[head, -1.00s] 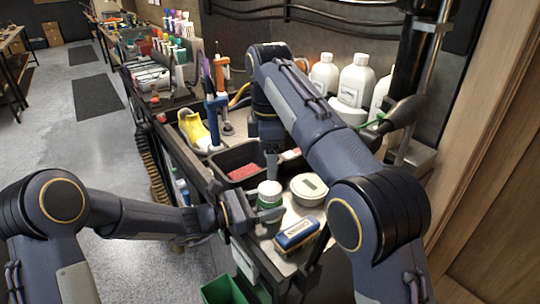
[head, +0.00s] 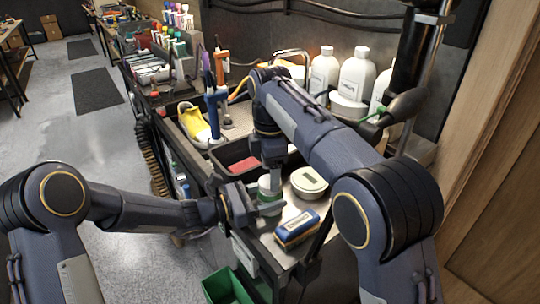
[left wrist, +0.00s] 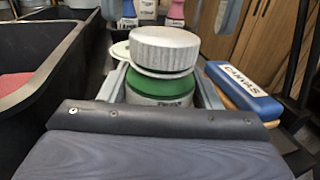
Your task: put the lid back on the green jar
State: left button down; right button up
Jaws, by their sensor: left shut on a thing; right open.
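The green jar (left wrist: 160,88) has a green top and a pale labelled body; in the head view (head: 270,196) it is small and partly covered. My left gripper (head: 268,208) is shut on the jar from the left, with its fingers on either side. The pale grey ribbed lid (left wrist: 165,48) is over the jar's green top, slightly tilted. I cannot tell whether it is fully seated. My right gripper (head: 272,170) points down from above the jar at the lid, open; its fingertips are hard to make out.
A round pale tin (head: 308,181) stands close right of the jar. A blue brush labelled canvas (head: 297,228) lies in front of it. A black tray (head: 240,155) with a red item is behind the jar. White bottles (head: 356,75) line the back. A green bin (head: 225,287) is below.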

jog(key=shift+f, duration=1.2)
jog(key=c, duration=1)
jog(key=m, duration=2.4)
jog(key=o, duration=1.1)
jog(key=shift+c, duration=0.2)
